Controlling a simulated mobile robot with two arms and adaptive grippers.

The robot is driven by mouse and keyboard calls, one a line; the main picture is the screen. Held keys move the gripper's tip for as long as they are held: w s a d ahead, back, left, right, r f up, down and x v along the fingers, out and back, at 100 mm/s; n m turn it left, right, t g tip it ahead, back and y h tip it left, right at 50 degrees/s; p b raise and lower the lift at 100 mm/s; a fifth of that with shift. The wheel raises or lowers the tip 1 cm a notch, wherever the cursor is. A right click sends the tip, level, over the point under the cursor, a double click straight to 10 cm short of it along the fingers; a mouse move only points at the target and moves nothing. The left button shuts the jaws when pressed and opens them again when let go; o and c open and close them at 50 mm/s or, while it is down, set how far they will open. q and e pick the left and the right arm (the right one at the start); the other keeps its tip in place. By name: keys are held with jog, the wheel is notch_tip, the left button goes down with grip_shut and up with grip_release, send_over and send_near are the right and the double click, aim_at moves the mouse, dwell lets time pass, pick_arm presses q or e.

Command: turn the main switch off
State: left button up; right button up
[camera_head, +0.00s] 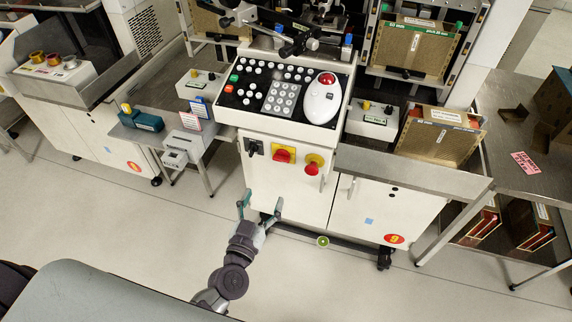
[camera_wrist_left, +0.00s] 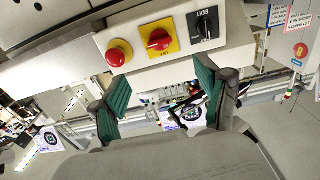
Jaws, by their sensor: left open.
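The main switch, a red rotary knob on a yellow plate (camera_head: 284,155), sits on the white front panel of the machine below the keypad. It also shows in the left wrist view (camera_wrist_left: 158,39), where the panel looks upside down. A red mushroom button on a yellow base (camera_head: 313,165) is to its right, and a black rotary switch (camera_head: 254,147) is to its left. My left gripper (camera_head: 260,206) is open and empty, low in front of the cabinet, below the knob in the head view and apart from it. My right gripper is not in view.
The sloped console (camera_head: 280,88) with buttons and a white mouse-like device (camera_head: 322,98) overhangs the switch panel. Cabinet doors (camera_head: 375,210) lie below right. A side table (camera_head: 165,120) stands left. The floor before the cabinet is mostly clear.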

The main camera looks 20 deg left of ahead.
pick_arm(q)
send_near(280, 161)
jog(key=w, duration=0.9)
jog(key=shift+w+d+b, duration=0.15)
jog(key=shift+w+b, duration=0.15)
jog(key=shift+b, duration=0.05)
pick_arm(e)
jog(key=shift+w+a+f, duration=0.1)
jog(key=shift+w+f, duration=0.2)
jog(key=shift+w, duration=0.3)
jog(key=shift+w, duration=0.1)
pick_arm(q)
jog(key=c, duration=1.2)
jog(key=shift+o, duration=0.2)
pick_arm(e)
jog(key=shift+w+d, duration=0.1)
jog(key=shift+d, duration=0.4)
